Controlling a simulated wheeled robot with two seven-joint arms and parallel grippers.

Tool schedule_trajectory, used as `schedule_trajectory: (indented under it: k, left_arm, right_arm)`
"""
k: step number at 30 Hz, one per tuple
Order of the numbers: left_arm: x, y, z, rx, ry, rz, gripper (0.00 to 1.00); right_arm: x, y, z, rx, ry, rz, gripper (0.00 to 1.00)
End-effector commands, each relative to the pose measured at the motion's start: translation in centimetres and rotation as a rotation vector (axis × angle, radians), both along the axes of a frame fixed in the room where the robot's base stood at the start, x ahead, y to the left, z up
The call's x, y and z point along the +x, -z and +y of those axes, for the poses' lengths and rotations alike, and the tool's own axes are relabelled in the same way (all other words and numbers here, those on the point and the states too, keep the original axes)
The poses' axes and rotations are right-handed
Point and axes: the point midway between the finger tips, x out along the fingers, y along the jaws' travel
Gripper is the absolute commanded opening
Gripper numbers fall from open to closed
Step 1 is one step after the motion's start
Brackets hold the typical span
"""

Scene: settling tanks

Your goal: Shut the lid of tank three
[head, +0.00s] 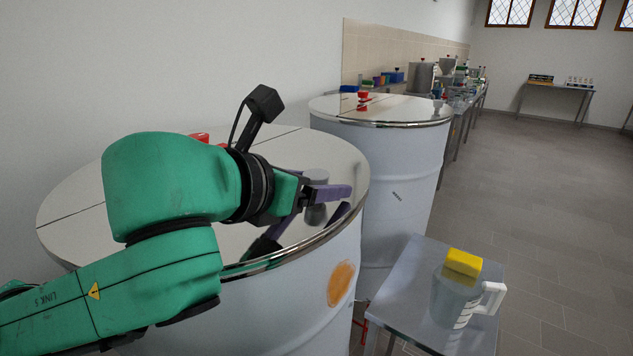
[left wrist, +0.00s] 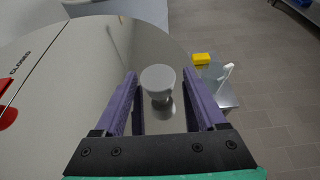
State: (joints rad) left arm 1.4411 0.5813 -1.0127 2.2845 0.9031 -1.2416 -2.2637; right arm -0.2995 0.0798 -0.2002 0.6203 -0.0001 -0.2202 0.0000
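The nearest tank (head: 300,295) is a wide white drum with a metal rim and an orange patch. Its top lies flat; a seam divides a pale part from a shiny grey plate (left wrist: 85,115). A grey round knob (left wrist: 158,80) stands on the plate; it shows partly behind my gripper in the head view (head: 316,212). My left gripper (head: 334,188) is low over the plate, its purple fingers apart on either side of the knob, with gaps visible in the left wrist view (left wrist: 160,76). "CLOSED" is printed beside a red part (left wrist: 8,116). No tank number is legible. My right gripper is out of view.
A second drum (head: 395,175) with a red knob on top stands behind. A small metal table (head: 405,310) at the right front bears a jug (head: 455,302) and a yellow block (head: 462,265). Cluttered benches line the left wall. Floor at right is clear.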

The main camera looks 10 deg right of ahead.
Motion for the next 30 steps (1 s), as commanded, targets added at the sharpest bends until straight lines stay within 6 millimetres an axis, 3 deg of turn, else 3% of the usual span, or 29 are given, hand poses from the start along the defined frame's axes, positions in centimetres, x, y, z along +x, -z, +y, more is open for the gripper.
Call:
schedule_trajectory:
  k: [9,14,30]
  left_arm:
    - [0.0,-0.4,0.0,-0.002,-0.002,-0.003,0.73]
    - [0.1,-2.3,0.0,-0.003,-0.003,-0.007,0.73]
    - [-0.1,-17.5,-0.1,-0.003,0.001,-0.001,0.73]
  right_arm:
    - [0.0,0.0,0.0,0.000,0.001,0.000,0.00]
    - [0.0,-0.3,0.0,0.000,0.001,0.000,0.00]
    - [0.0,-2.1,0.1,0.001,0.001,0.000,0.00]
